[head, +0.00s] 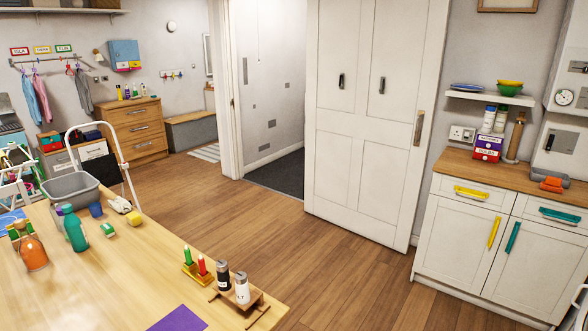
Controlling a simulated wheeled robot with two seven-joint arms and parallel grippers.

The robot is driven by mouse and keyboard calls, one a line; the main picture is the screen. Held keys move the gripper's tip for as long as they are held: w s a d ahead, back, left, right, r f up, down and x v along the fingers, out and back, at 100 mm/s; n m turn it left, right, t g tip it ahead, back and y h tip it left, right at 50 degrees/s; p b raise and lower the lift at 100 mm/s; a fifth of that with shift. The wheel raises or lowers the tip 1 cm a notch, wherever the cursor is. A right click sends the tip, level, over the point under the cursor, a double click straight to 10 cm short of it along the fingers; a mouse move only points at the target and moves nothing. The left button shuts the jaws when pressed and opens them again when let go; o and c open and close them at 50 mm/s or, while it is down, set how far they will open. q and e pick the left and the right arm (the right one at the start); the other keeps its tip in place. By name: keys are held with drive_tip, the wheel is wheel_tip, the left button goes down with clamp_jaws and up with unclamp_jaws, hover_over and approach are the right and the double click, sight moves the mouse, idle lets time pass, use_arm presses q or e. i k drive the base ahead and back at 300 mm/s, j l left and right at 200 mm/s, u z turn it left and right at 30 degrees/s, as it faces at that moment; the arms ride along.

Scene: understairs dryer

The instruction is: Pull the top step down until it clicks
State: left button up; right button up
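A step stool with a white tubular hoop frame (128,172) stands on the floor behind the table at the left. A dark panel (107,171), which looks like its top step, shows inside the hoop. I cannot tell whether this step is folded up or level. The lower part of the stool is hidden by the table and a grey basin.
The wooden table (130,262) fills the lower left, with the grey basin (70,188), bottles and a small rack on it. The wooden floor (330,262) is open between the table and the white cabinet (458,240). A white door (372,110) stands behind.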

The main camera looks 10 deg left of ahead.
sight(105, 168)
drive_tip(key=i+l+z, duration=0.35)
drive_tip(key=i, duration=0.15)
drive_tip(key=i+l+z, duration=0.1)
drive_tip(key=i+z, duration=0.2)
drive_tip(key=i, duration=0.15)
drive_tip(key=i+z, duration=0.35)
drive_tip(key=i, duration=0.2)
drive_tip(key=i+j+u, duration=0.1)
drive_tip(key=i+u, duration=0.35)
drive_tip(key=i+l+u, duration=0.15)
drive_tip(key=i+u, duration=0.35)
drive_tip(key=i+l+u, duration=0.45)
drive_tip(key=i, duration=0.15)
drive_tip(key=i+j+u, duration=0.25)
drive_tip(key=u, duration=0.15)
drive_tip(key=i+j+u, duration=0.15)
drive_tip(key=i+u, duration=0.2)
drive_tip(key=i, duration=0.15)
drive_tip(key=i+u, duration=0.8)
drive_tip(key=i+l+u, duration=0.1)
drive_tip(key=i, duration=0.35)
drive_tip(key=i+l+u, duration=0.1)
drive_tip(key=i, duration=0.35)
drive_tip(key=i+l, duration=0.2)
drive_tip(key=i, duration=0.25)
drive_tip(key=i+l+u, duration=0.15)
drive_tip(key=i, duration=0.3)
drive_tip(key=i+l+u, duration=0.25)
drive_tip(key=i+l, duration=0.3)
drive_tip(key=i+j, duration=0.05)
